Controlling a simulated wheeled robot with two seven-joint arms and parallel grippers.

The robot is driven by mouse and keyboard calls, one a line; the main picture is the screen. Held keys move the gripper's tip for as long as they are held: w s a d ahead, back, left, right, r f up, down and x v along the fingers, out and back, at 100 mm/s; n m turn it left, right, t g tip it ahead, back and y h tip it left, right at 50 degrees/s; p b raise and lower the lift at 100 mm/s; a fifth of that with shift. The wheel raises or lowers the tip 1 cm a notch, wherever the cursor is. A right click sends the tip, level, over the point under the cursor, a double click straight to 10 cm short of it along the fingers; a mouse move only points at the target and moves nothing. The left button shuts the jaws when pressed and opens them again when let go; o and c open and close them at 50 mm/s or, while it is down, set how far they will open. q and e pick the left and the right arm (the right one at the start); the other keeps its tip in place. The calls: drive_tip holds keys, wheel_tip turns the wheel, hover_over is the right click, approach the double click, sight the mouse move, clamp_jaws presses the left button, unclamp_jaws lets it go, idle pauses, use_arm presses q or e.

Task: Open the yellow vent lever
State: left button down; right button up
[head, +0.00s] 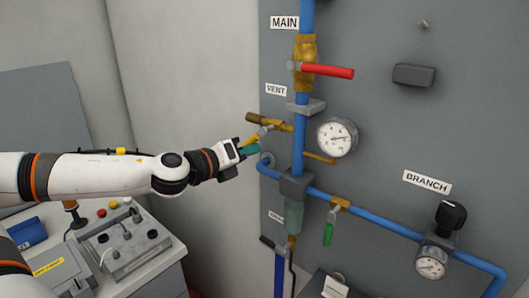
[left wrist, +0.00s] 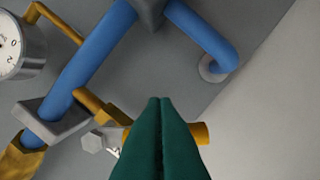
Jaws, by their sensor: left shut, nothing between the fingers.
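The yellow vent lever (head: 261,134) is on the brass vent valve (head: 272,122), below the VENT label (head: 276,90). It slants down and left from the valve towards my left gripper. My left gripper (head: 250,148) has its teal fingers shut with nothing between them. The fingertips are close beside the lever; I cannot tell whether they touch it. In the left wrist view the shut fingers (left wrist: 160,102) are in front of the brass valve (left wrist: 112,136) and hide part of it. The lever cannot be made out clearly there. My right gripper is out of view.
A blue vertical pipe (head: 299,150) and a pressure gauge (head: 337,137) are right of the vent valve. A red lever (head: 328,71) sits above on the main valve. A green lever (head: 328,234) hangs below. A control console (head: 122,245) stands at lower left.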

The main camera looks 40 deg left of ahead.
use_arm(q)
drive_tip(key=m, duration=0.1)
drive_tip(key=a+r+m+p, duration=0.1)
drive_tip(key=shift+w+a+m+y, duration=0.1)
drive_tip(key=shift+a+m+y, duration=0.05)
drive_tip(key=shift+m+y, duration=0.15)
drive_tip(key=shift+a+r+m, duration=0.25)
drive_tip(key=shift+m, duration=0.55)
drive_tip(key=shift+a+r+m+y, duration=0.3)
drive_tip(key=shift+r+m, duration=0.1)
drive_tip(key=shift+m, duration=0.4)
drive_tip(key=shift+a+r+m+y, duration=0.15)
drive_tip(key=shift+r+m+y, duration=0.2)
drive_tip(key=shift+m, duration=0.45)
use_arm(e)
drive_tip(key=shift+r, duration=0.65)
use_arm(q)
drive_tip(key=shift+r, duration=0.1)
